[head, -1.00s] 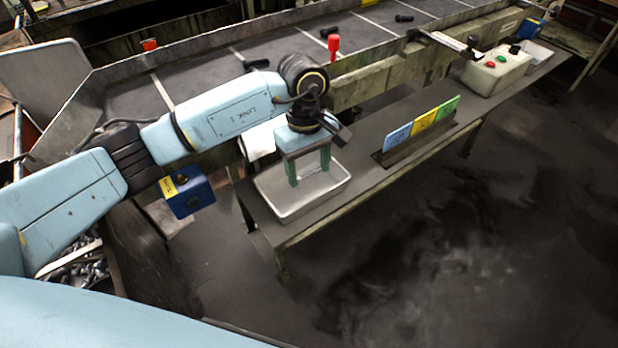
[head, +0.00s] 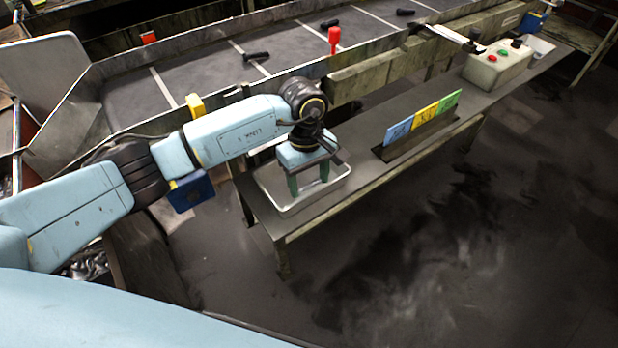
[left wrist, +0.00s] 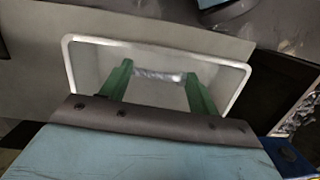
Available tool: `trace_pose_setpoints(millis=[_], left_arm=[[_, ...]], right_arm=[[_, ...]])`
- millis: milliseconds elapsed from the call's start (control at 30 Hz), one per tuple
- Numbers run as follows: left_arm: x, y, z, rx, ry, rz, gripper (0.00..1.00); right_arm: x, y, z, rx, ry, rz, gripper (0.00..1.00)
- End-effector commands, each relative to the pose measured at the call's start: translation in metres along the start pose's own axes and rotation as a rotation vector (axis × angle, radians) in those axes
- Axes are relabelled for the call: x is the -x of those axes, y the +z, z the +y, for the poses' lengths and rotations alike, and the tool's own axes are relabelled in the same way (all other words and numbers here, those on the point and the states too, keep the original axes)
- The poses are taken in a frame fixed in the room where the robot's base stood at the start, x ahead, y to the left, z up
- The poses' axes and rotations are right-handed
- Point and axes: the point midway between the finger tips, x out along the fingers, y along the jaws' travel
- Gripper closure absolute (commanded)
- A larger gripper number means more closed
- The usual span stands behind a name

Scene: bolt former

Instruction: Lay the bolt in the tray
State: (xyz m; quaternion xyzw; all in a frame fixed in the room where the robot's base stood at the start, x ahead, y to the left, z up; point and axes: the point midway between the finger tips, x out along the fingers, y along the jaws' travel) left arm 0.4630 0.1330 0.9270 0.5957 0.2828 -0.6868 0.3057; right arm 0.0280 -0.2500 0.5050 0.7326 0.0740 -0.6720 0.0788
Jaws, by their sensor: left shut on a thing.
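My left gripper (head: 310,192) reaches down inside the pale rectangular tray (head: 274,203), which stands at the near left end of the narrow bench. In the left wrist view the green fingers (left wrist: 158,76) are shut on the bolt (left wrist: 160,75), a short silvery piece lying crosswise between the fingertips. Behind it the tray's white rim (left wrist: 242,85) and grey floor show. I cannot tell whether the bolt touches the floor. In the head view the bolt cannot be made out. My right gripper is not in view.
Yellow, green and blue cards (head: 425,117) stand in a holder right of the tray. A control box (head: 497,68) with red and green buttons is farther along. A conveyor (head: 205,75) with several dark pieces runs behind, with a red knob (head: 334,38) at its edge.

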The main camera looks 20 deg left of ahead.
Motion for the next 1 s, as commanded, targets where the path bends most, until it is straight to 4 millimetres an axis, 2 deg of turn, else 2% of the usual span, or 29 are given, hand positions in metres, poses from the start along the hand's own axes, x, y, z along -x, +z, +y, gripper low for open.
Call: trace_pose_setpoints(millis=[300, 333, 500, 800, 1000], left_arm=[[-0.005, -0.001, 0.0, 0.001, 0.001, -0.001, 0.67], [-0.005, -0.001, 0.0, 0.001, 0.0, -0.001, 0.37], [-0.005, -0.001, 0.0, 0.0, 0.0, -0.001, 0.17], [-0.004, 0.0, 0.0, 0.0, 0.0, -0.001, 0.17], [0.011, 0.002, 0.0, 0.0, -0.001, -0.002, 0.17]], right_arm=[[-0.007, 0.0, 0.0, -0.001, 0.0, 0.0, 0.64], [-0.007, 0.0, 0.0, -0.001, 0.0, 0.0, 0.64], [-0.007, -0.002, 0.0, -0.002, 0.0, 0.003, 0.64], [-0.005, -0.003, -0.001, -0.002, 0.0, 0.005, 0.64], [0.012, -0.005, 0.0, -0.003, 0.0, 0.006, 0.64]])
